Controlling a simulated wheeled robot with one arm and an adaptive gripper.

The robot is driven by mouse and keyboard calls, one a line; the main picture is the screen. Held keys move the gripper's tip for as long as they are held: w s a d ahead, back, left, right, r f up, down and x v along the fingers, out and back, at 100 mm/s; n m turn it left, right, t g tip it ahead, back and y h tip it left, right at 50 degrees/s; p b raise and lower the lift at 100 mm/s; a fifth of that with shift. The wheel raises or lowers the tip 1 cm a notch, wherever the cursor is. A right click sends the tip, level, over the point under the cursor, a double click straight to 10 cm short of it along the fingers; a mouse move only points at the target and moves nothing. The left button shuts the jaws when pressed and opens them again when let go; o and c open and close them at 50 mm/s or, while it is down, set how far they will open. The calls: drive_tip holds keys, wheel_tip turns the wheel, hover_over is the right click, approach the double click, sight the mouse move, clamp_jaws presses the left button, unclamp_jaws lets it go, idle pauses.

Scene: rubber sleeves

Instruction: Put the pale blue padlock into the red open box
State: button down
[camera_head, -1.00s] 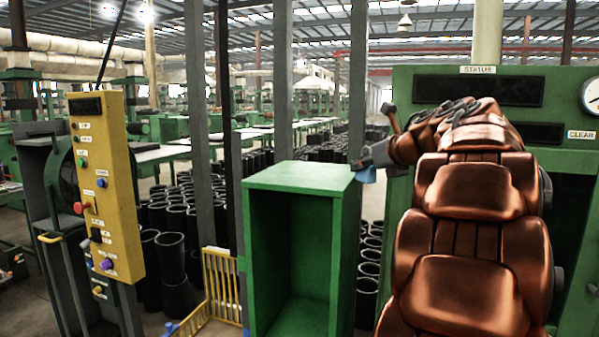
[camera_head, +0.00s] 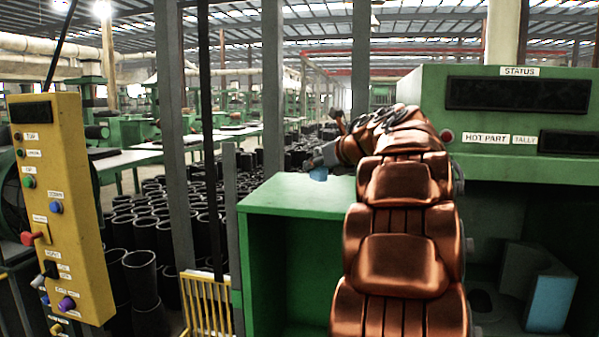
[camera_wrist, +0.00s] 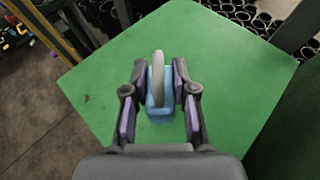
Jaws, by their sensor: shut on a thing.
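The pale blue padlock (camera_wrist: 158,104) with a grey shackle sits between the two fingers of my gripper (camera_wrist: 159,88) in the wrist view. The fingers press on its sides. In the head view the padlock (camera_head: 319,173) is a small blue shape at my gripper (camera_head: 326,158), close to the top of the green cabinet; whether it touches that top cannot be told. The red open box is not seen in any view.
The green cabinet (camera_head: 290,200) has a bare top, also seen in the wrist view (camera_wrist: 100,75). A yellow control panel (camera_head: 62,200) stands at left. A green machine (camera_head: 500,165) with a status display stands at right. Black rubber sleeves (camera_head: 140,275) fill the floor behind.

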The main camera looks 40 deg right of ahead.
drive_tip(key=w+d, duration=0.1)
drive_tip(key=w, duration=0.2)
drive_tip(key=w+d+p, duration=0.1)
drive_tip(key=w, duration=0.2)
drive_tip(key=w+d+p, duration=0.1)
drive_tip(key=w, duration=0.2)
drive_tip(key=shift+w+f, duration=0.15)
drive_tip(key=shift+f, duration=0.25)
drive_tip(key=shift+w+f, duration=0.1)
drive_tip(key=shift+f, duration=1.6)
drive_tip(key=shift+f, duration=0.1)
drive_tip(key=shift+f, duration=0.1)
drive_tip(key=c, duration=0.9)
unclamp_jaws()
drive_tip(key=shift+c, duration=0.2)
